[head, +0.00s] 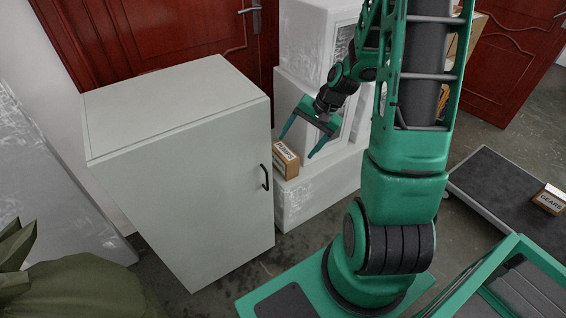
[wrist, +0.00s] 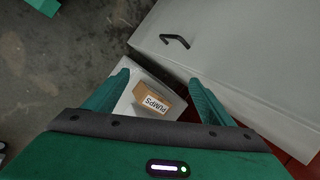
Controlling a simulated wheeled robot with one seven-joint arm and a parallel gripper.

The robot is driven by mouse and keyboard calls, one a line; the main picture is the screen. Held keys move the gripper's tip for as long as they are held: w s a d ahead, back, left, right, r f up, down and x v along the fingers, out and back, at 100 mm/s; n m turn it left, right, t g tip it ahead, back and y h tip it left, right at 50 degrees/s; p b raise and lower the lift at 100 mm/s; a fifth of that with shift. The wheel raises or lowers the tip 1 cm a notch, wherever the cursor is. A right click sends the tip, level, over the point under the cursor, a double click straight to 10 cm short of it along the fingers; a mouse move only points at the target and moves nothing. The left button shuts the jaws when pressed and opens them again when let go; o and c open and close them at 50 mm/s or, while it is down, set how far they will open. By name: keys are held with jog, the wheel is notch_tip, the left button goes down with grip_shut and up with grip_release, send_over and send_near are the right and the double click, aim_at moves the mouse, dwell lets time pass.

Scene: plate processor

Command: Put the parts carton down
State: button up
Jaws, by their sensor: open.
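A small brown carton with a white label reading PUMPS (head: 286,161) sits on a low white block (head: 305,198) beside the grey cabinet. It also shows in the wrist view (wrist: 152,102), lying between and beyond my fingers. My gripper (head: 296,147) is open, with its two green fingers spread wide above the carton. In the wrist view the fingers (wrist: 158,80) stand on either side of the carton, with a visible gap, and nothing is held. Part of the carton's lower edge is hidden by the gripper body in the wrist view.
The grey cabinet (head: 185,165), with a dark handle, stands close left of the carton. White blocks (head: 312,50) rise behind. A second carton labelled GEARS (head: 549,199) sits on a dark flat cart (head: 500,190) at the right. A green-framed case (head: 520,290) is at lower right.

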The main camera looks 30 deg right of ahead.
jog(key=w+f+m+t+y, duration=0.2)
jog(key=w+f+m+t, duration=0.15)
jog(key=w+f, duration=0.4)
jog(key=m+t+h, duration=0.5)
jog(key=m+t, duration=0.2)
jog(key=m, duration=1.4)
send_near(285, 152)
jog(key=f, duration=0.1)
jog(key=x, duration=0.5)
jog(key=shift+w, duration=0.15)
jog(key=shift+r+x, duration=0.15)
jog(key=shift+x, duration=1.2)
jog(key=shift+r+x, duration=0.15)
jog(key=shift+x, duration=1.2)
jog(key=shift+w, duration=0.1)
jog(key=c, duration=1.9)
grip_shut()
jog(key=shift+r, duration=0.15)
